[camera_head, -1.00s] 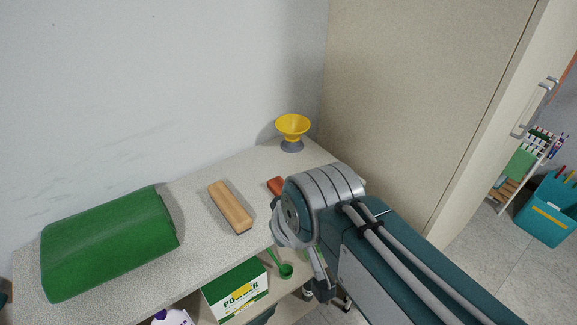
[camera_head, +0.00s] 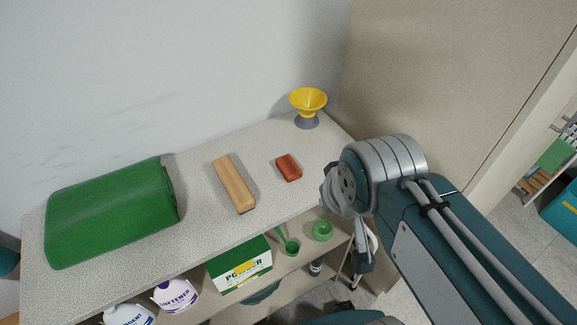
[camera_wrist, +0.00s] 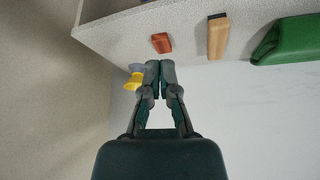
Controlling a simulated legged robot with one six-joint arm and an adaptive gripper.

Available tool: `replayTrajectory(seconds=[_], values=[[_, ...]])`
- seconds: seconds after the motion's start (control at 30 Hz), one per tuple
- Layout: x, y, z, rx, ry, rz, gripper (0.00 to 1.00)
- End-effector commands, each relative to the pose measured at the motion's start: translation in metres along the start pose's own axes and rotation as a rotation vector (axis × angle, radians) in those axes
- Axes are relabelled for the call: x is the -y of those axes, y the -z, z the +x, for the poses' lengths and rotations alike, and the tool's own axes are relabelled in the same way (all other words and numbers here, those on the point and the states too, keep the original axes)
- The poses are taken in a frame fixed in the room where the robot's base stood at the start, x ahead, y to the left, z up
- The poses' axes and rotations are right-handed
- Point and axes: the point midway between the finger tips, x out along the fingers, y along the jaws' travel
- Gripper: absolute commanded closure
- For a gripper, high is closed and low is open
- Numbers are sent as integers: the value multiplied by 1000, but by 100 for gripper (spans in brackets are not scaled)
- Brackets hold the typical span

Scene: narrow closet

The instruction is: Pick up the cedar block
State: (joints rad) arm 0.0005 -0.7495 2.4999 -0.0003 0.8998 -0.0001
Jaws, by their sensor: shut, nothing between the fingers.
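The cedar block appears to be the small reddish-brown block (camera_head: 289,167) lying flat on the speckled shelf top (camera_head: 150,255), right of a longer tan wooden brush (camera_head: 233,184). In the wrist view the reddish block (camera_wrist: 161,42) lies just beyond my fingertips in the picture, apart from them. My gripper (camera_wrist: 160,64) is shut and empty, its two fingers together. In the head view my arm stands right of the block, and I cannot make out the fingertips clearly.
A yellow funnel (camera_head: 308,101) stands on the shelf behind the block. A rolled green cloth (camera_head: 110,212) lies at the left. A lower shelf holds a powder box (camera_head: 240,269), bottles and a green cup (camera_head: 291,247). A wall is behind, and a beige panel (camera_head: 430,80) is at the right.

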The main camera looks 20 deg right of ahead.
Motion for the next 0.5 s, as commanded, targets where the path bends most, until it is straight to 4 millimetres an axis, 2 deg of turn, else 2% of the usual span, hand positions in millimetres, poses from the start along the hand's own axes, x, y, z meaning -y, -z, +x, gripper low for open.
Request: replayTrajectory(seconds=[0.2,0.23,0.27,0.3,0.37,0.4,0.43,0.5], values=[[0,0,0,0,0,0,100],[0,0,0,0,0,0,91],[0,0,0,0,1,0,78],[1,-2,-2,-1,-1,-2,60],[2,1,-3,5,0,-6,33],[1,5,-3,15,1,-9,15],[1,9,-1,25,1,-13,2],[0,21,2,50,1,-23,0]])
